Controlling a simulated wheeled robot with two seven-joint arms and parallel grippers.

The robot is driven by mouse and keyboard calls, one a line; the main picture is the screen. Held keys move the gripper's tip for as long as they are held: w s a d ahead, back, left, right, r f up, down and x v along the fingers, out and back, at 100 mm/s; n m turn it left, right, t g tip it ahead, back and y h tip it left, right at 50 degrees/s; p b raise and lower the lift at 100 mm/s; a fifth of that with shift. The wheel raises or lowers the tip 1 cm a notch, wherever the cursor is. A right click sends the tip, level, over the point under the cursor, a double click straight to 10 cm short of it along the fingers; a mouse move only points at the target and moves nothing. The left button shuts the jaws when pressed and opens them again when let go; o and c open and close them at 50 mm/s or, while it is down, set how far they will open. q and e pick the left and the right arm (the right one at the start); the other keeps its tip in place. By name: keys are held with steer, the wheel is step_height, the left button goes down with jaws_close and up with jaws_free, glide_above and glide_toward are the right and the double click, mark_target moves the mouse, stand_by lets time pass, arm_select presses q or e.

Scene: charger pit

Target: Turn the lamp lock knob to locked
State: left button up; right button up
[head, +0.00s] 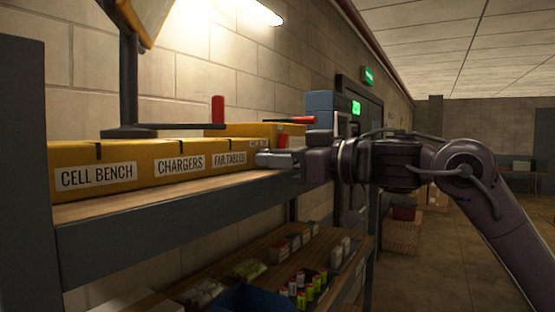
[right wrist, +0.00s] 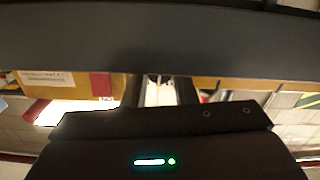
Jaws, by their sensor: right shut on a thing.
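My right gripper (head: 264,159) reaches in from the right to the front of the yellow boxes on the upper shelf, at the end of the "FAR TABLES" label. It is shut; its fingers also show in the right wrist view (right wrist: 160,90), with a small pale thing between them. I take this for the lamp lock knob, but the fingers mostly hide it and its setting cannot be read. The lamp (head: 139,20) stands on a dark post (head: 129,80) at the upper left. My left gripper is not in view.
The yellow box row (head: 130,165) lies along the upper shelf (head: 160,205). A red upright handle (head: 218,110) and a red horizontal bar (head: 297,120) are behind the gripper. The lower shelf holds batteries (head: 305,290) and a blue bin (head: 250,299). Open floor lies to the right.

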stand_by(0.3)
steer(key=o, duration=0.7)
steer(key=shift+d+f, duration=0.1)
steer(key=shift+d, duration=0.1)
steer(key=b+v, duration=0.4)
steer(key=v, duration=0.3)
steer(key=shift+s, duration=0.2)
steer(key=shift+d, duration=0.1)
